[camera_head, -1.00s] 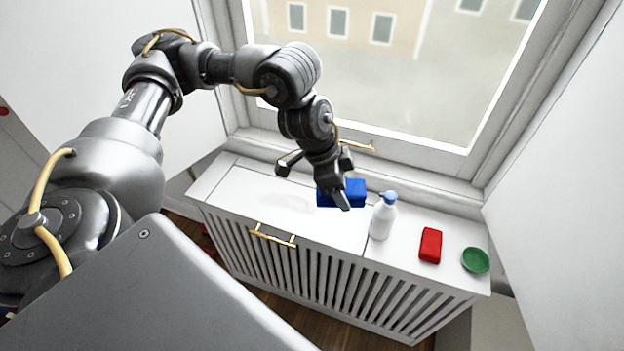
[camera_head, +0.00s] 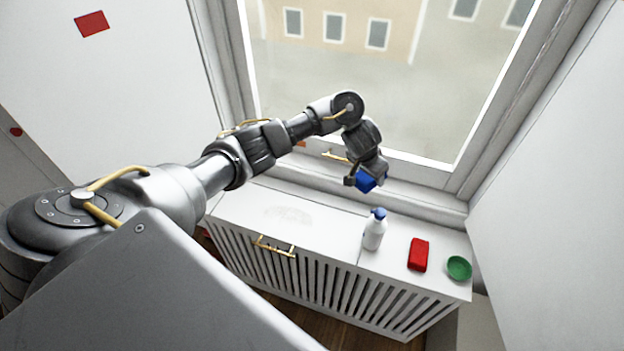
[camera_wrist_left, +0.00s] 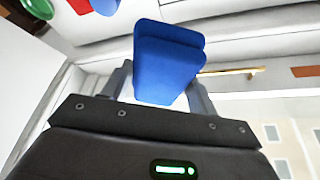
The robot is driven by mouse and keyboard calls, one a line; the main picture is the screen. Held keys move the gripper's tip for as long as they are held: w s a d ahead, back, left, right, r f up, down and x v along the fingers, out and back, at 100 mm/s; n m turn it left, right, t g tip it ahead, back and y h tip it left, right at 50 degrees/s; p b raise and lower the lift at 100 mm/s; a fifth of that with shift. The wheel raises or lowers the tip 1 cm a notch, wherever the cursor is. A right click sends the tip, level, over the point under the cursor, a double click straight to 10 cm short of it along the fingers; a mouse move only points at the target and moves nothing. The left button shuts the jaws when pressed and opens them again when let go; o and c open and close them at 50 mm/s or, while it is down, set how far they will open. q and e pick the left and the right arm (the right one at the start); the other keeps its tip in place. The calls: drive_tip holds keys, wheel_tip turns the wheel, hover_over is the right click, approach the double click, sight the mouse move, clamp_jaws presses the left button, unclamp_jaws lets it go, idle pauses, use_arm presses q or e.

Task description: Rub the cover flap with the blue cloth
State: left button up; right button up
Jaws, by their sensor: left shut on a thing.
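My left gripper (camera_head: 364,179) is shut on the blue cloth (camera_head: 367,184), a thick folded pad. It holds the cloth up near the window sill, behind the white bottle. In the left wrist view the cloth (camera_wrist_left: 167,65) stands between the two fingers of the gripper (camera_wrist_left: 160,92). The cover flap (camera_head: 240,208) is the white left part of the radiator cover's top, with a brass handle (camera_head: 274,246) at its front. A faint grey smudge (camera_head: 290,215) shows on it. The cloth is apart from the flap. My right gripper is not in view.
A white bottle with a blue cap (camera_head: 374,232), a red block (camera_head: 418,255) and a green bowl (camera_head: 459,268) stand in a row on the right part of the cover. A window with a brass handle (camera_head: 337,157) rises behind. The flap's top is clear of objects.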

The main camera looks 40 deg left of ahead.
use_arm(q)
drive_tip(key=s+a+f+n+y+p, duration=0.1)
drive_tip(key=s+a+f+n+p, duration=0.1)
drive_tip(key=s+a+f, duration=0.3)
drive_tip(key=s+a+f+n+y+p, duration=0.1)
drive_tip(key=s+a+f+n+p, duration=0.1)
drive_tip(key=s+a+f, duration=0.3)
drive_tip(key=a+f+n, duration=0.1)
drive_tip(key=a+f, duration=0.2)
drive_tip(key=f, duration=0.2)
drive_tip(key=shift+a+f+n, duration=0.25)
drive_tip(key=shift+f+n, duration=0.05)
